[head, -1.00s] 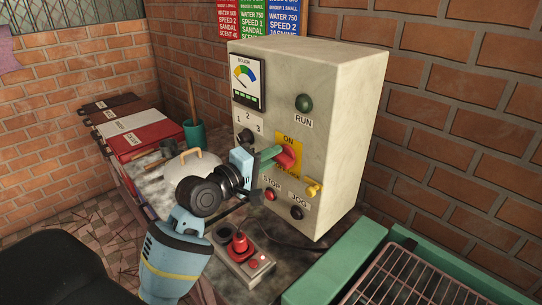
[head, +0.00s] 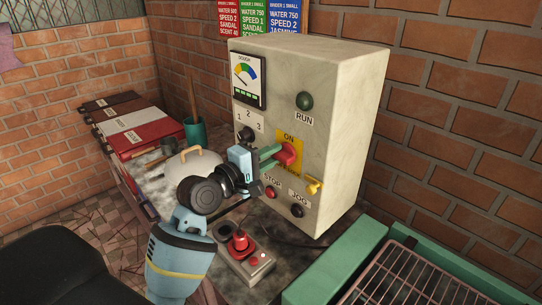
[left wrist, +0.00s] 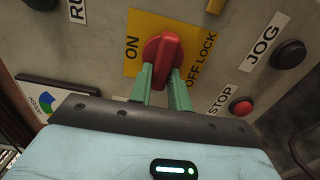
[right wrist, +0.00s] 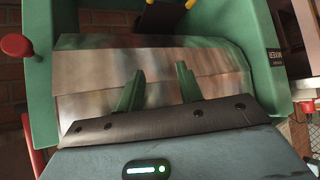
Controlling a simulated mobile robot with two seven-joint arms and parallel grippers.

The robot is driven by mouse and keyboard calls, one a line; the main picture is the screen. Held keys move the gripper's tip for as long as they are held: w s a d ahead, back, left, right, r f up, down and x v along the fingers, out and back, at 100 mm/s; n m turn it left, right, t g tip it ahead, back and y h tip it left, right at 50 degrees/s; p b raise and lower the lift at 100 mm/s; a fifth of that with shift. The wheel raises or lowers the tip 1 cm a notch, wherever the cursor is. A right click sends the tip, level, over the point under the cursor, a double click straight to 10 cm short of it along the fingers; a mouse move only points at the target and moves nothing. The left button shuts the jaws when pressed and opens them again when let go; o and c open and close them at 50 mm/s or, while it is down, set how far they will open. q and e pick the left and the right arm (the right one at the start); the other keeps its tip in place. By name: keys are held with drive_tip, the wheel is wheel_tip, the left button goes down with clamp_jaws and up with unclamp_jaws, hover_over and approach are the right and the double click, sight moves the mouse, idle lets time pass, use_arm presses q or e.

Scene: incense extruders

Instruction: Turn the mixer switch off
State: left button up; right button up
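The red mixer switch (head: 288,153) is a knob on a yellow plate (head: 290,139) marked ON and OFF LOCK, on the front of the control box (head: 338,115). The fingers partly hide the knob's sides. My right gripper (right wrist: 158,85) is open and empty, facing a green-framed machine (right wrist: 240,80).
A yellow catch (head: 314,187) sits low on the plate's right. Red STOP (head: 270,192) and black JOG (head: 297,211) buttons lie just below my left gripper. A red-knobbed control (head: 240,243) and a pale lid (head: 193,166) stand near my left arm. A green rack (head: 335,268) is at right.

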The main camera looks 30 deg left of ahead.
use_arm(q)
drive_tip(key=o, duration=0.4)
drive_tip(key=shift+c, duration=0.2)
drive_tip(key=v, duration=0.7)
drive_tip(key=shift+s+a, duration=0.15)
drive_tip(key=shift+s, duration=0.25)
drive_tip(key=shift+f, duration=0.1)
